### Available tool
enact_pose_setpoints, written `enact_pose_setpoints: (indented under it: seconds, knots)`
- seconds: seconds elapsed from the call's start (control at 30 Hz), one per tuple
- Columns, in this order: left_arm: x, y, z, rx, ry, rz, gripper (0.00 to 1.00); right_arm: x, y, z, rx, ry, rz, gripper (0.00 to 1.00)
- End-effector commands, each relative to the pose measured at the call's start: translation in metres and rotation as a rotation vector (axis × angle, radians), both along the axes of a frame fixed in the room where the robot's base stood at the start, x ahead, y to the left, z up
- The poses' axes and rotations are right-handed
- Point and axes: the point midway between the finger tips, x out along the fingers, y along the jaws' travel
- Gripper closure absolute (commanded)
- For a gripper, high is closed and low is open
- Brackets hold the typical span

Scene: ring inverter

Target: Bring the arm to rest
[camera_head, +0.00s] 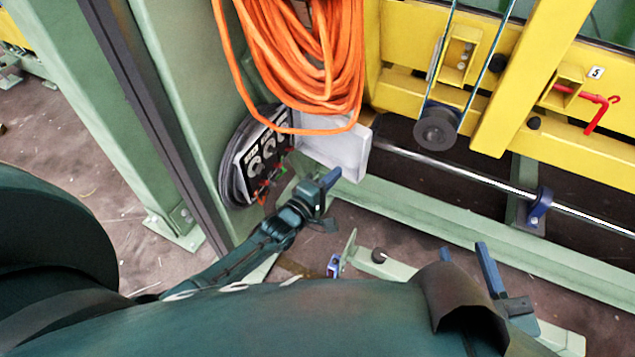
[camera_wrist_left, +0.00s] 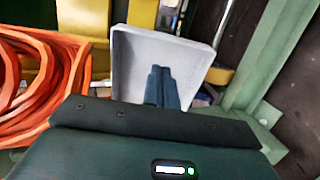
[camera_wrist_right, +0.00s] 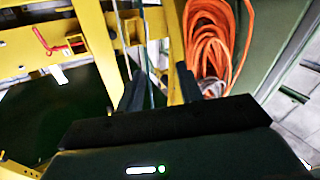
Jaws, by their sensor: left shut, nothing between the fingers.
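My left gripper (camera_head: 328,182) is shut and empty. It is in front of the round control panel (camera_head: 262,160), just below a pale grey tray-like plate (camera_head: 350,158). In the left wrist view its two fingers (camera_wrist_left: 161,82) lie together, in front of the pale plate (camera_wrist_left: 190,50). My right gripper (camera_head: 468,262) is low at the right of the head view, partly hidden by my own arm. In the right wrist view its fingers (camera_wrist_right: 160,90) stand apart with nothing visible between them.
A bundle of orange cable (camera_head: 300,60) hangs above the panel beside a green post (camera_head: 175,80). A yellow frame (camera_head: 420,100) with a red lever (camera_head: 600,108) stands at the back right. A metal rod (camera_head: 460,175) and green beam (camera_head: 450,220) run below it.

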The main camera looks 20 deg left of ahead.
Motion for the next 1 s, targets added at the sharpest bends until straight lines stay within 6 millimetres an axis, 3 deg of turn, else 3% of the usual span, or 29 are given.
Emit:
enact_pose_setpoints:
  seconds: [0.1,0.3,0.67,1.0]
  knots:
    - [-0.023,0.008,0.002,0.000,0.003,0.000,1.00,0.001,-0.003,0.005,-0.002,0.050,-0.015,0.64]
    - [-0.043,0.014,0.001,-0.001,0.001,0.001,1.00,0.002,-0.005,0.003,-0.006,0.095,-0.025,0.64]
    - [-0.047,0.015,0.005,-0.002,-0.002,0.000,1.00,0.001,-0.006,0.006,-0.003,0.111,-0.029,0.64]
    - [-0.047,0.015,0.084,-0.001,-0.001,0.000,1.00,-0.014,-0.029,0.060,0.091,0.310,-0.105,0.64]
